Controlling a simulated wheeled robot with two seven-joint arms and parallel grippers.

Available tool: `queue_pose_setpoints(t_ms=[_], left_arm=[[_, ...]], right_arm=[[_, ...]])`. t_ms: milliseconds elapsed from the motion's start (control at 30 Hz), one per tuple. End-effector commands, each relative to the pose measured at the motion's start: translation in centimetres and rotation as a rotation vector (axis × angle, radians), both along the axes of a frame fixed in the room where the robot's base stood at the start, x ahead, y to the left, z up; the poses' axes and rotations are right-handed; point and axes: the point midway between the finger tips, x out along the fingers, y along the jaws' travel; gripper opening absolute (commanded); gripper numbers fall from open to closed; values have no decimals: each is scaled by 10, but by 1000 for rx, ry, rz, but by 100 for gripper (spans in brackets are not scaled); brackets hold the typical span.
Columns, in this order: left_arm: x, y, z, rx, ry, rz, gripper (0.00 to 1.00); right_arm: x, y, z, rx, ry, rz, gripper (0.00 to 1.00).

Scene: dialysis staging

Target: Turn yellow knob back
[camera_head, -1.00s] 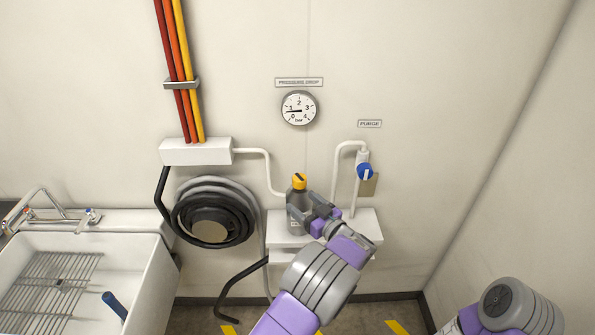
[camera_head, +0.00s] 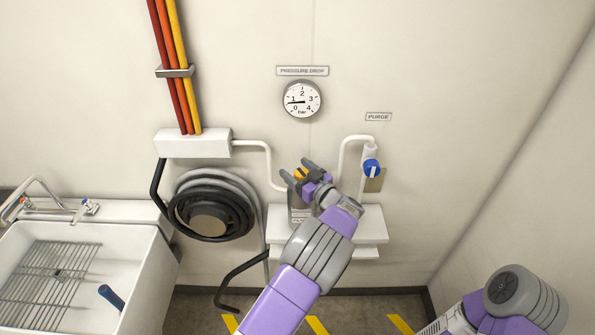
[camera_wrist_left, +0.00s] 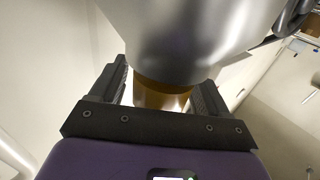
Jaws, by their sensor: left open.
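The yellow knob (camera_head: 300,174) sits on top of the grey filter canister (camera_head: 299,215), which stands at the white wall shelf. My left gripper (camera_head: 297,168) is open, with its two fingers on either side of the knob. In the left wrist view the yellow knob (camera_wrist_left: 162,95) lies between the two dark fingers (camera_wrist_left: 160,90), with the metallic canister (camera_wrist_left: 200,40) beyond it. I cannot tell whether the fingers touch the knob. My wrist hides part of the canister. My right gripper is out of view.
A pressure gauge (camera_head: 302,99) hangs on the wall above. A blue purge knob (camera_head: 371,168) on a white pipe is right of the gripper. A white shelf (camera_head: 372,225) juts out below. A coiled hose (camera_head: 209,220) and a sink (camera_head: 140,270) are at left.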

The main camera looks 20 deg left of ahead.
Motion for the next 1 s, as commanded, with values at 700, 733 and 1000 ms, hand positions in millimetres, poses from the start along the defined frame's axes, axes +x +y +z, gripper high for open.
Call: queue_pose_setpoints(t_ms=[700,733,1000], left_arm=[[0,0,-1,0,1,-12,25],[0,0,-1,0,1,-17,25],[1,-1,-2,0,4,-139,25]], right_arm=[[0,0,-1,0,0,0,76],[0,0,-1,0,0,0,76],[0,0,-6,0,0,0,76]])
